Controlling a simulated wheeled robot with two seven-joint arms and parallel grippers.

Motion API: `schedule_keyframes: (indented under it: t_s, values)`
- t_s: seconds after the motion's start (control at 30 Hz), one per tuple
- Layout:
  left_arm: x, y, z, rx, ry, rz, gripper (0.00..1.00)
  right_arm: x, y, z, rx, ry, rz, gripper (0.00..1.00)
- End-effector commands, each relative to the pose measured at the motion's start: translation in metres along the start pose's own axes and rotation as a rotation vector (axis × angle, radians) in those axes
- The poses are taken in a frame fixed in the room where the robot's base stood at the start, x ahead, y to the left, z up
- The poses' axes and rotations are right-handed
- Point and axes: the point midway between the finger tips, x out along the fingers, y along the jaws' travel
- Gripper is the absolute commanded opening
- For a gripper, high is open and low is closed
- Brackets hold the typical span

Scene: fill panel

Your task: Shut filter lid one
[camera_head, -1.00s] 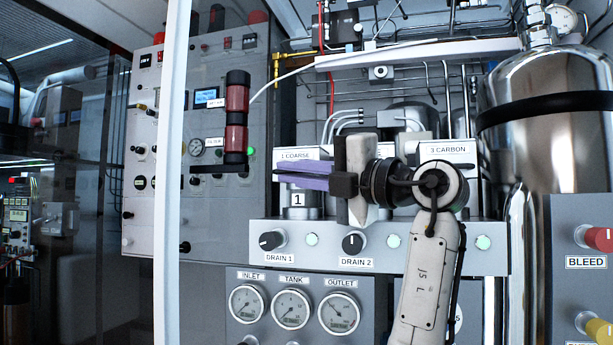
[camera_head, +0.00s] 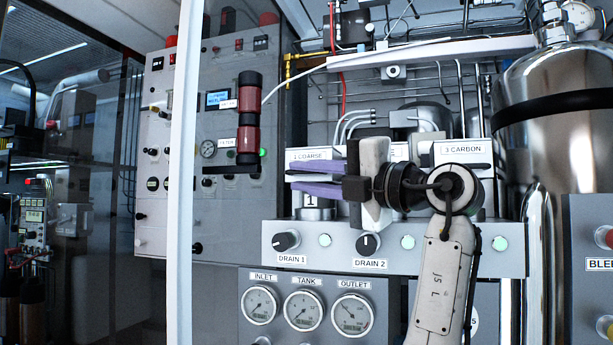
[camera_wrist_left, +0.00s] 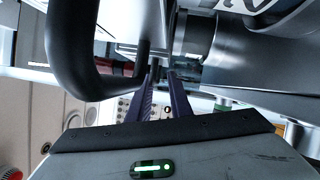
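Filter one is the metal canister (camera_head: 312,213) marked "1", under a white plate (camera_head: 308,155) labelled "1 COARSE". My left gripper (camera_head: 302,181) is in front of it, its purple fingers pointing left across the canister's top. In the left wrist view the two fingers (camera_wrist_left: 164,82) also show a gap, close to a grey metal cylinder (camera_wrist_left: 193,42). The gripper and arm hide much of filter one's top, so I cannot tell how its lid stands. My right gripper is out of view.
Below the filters is a grey ledge (camera_head: 450,262) with drain knobs (camera_head: 286,241) and green lamps. Several gauges (camera_head: 304,311) sit under it. A steel tank (camera_head: 565,130) stands at right.

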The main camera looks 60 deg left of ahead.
Motion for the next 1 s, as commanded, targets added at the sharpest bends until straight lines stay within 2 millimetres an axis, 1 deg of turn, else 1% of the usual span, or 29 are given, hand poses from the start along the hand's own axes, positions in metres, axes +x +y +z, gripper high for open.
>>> schedule_keyframes:
  t_s: [0.17, 0.4, 0.53, 0.7, 1.0]
  values:
    - [-0.024, -0.001, 0.002, 0.004, -0.005, -0.004, 0.15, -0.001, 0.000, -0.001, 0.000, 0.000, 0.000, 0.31]
    - [-0.073, -0.001, 0.002, 0.005, -0.007, -0.001, 0.15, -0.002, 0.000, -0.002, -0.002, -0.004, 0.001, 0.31]
    - [-0.091, 0.000, 0.001, 0.004, -0.005, -0.001, 0.15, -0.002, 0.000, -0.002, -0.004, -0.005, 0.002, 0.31]
    - [-0.102, 0.000, 0.000, 0.002, -0.002, 0.000, 0.15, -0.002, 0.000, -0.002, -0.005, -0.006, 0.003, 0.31]
    - [-0.102, 0.001, 0.000, 0.000, -0.001, 0.001, 0.15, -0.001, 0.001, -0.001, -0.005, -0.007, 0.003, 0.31]
